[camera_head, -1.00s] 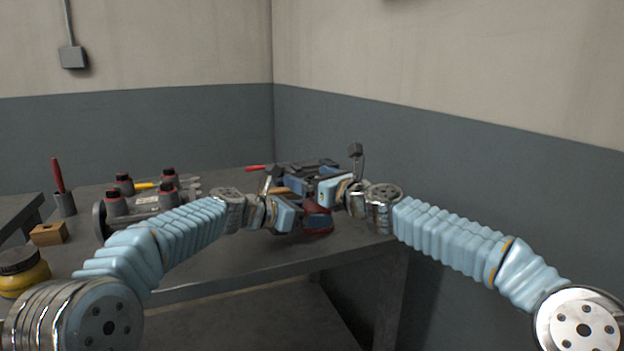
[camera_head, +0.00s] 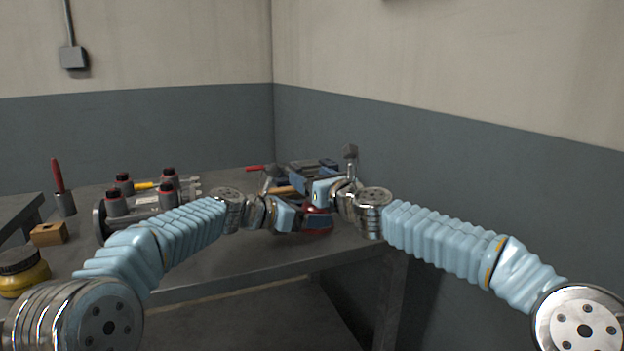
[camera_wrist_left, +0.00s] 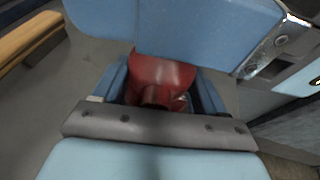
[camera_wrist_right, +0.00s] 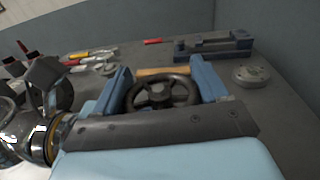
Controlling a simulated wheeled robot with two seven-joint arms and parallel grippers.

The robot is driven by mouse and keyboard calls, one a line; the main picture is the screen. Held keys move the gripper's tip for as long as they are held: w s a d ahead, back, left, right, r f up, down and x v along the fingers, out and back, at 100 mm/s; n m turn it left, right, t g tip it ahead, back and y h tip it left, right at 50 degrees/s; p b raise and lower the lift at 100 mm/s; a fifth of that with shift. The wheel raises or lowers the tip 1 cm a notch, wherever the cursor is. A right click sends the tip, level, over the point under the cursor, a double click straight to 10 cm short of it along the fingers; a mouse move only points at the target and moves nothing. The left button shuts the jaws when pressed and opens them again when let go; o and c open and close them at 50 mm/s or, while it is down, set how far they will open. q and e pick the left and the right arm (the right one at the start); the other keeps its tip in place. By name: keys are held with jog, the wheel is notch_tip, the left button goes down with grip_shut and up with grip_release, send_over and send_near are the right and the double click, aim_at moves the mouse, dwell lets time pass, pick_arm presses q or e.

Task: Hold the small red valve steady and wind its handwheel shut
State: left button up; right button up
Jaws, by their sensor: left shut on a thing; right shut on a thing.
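The small red valve (camera_head: 318,233) stands on the workbench, mostly hidden behind my grippers in the head view. My left gripper (camera_head: 306,218) is shut on its red body (camera_wrist_left: 162,76), which shows between the fingers in the left wrist view. My right gripper (camera_head: 318,204) is above it, shut on the dark handwheel (camera_wrist_right: 162,93). In the right wrist view the spoked wheel sits between the two blue fingers. The wheel itself is hidden in the head view, and the valve's lower part is hidden in the left wrist view.
A blue-grey vise (camera_wrist_right: 215,45) and a grey disc (camera_wrist_right: 251,75) lie behind the valve. A wooden handle (camera_head: 282,190) lies close by. A grey fixture with red-ringed black caps (camera_head: 117,203), a wooden block (camera_head: 49,234) and a yellow jar (camera_head: 22,272) stand left. The bench's front middle is clear.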

jog(key=m+t+h, duration=0.1)
jog(key=h, duration=0.1)
jog(key=m+t+h, duration=0.1)
jog(key=m+h, duration=0.1)
jog(key=shift+w+d+r+h, duration=0.1)
jog(key=shift+d+h, duration=0.05)
jog(key=shift+h, duration=0.15)
jog(key=shift+d+m+t+h, duration=0.2)
jog(key=shift+m+h, duration=0.6)
jog(key=shift+h, duration=0.45)
jog(key=shift+d+m+t+h, duration=0.2)
jog(key=shift+m+h, duration=0.6)
jog(key=shift+h, duration=0.45)
jog(key=o, duration=1.1)
jog(key=s, duration=1.2)
